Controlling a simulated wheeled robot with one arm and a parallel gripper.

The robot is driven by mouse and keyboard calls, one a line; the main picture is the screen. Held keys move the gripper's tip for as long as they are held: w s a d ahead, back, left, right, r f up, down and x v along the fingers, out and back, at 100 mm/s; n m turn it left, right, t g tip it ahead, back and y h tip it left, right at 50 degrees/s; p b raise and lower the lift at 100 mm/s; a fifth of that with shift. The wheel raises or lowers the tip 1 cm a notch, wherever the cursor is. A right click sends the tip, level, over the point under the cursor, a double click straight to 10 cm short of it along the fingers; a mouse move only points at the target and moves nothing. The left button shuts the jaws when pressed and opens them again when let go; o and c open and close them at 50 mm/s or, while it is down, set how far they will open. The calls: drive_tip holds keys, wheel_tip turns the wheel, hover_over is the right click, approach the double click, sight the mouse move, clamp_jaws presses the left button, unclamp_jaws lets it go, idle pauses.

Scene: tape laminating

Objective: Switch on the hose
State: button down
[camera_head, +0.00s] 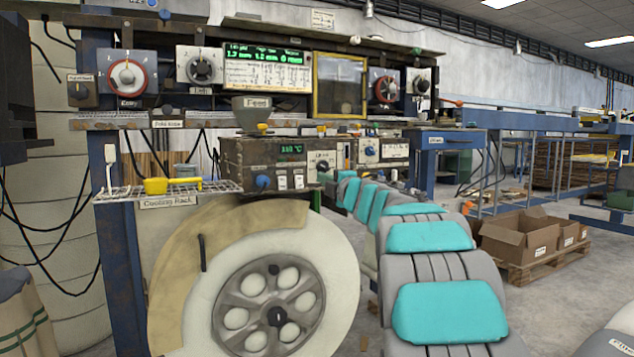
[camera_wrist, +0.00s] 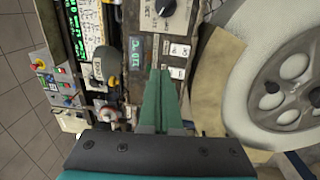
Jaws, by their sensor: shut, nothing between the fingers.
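No hose that I can pick out shows, and I cannot tell which control belongs to one. In the wrist view the panel appears turned, with the display (camera_wrist: 137,50) left of the switches (camera_wrist: 178,72). My gripper (camera_wrist: 160,72) is shut and empty, its green fingertips in front of the panel between display and switches. I cannot tell whether they touch. My gripper is not clear in the head view.
A large spoked wheel (camera_head: 340,275) stands below the box. A funnel (camera_head: 257,117) sits above it. A wire cooling rack (camera_head: 125,192) with a yellow tool (camera_head: 156,186) is at left. Dials and a screen line the upper shelf. Cardboard boxes (camera_head: 515,237) stand on a pallet at right.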

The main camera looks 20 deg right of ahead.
drive_tip(key=shift+s, duration=0.75)
drive_tip(key=shift+s+r, duration=0.1)
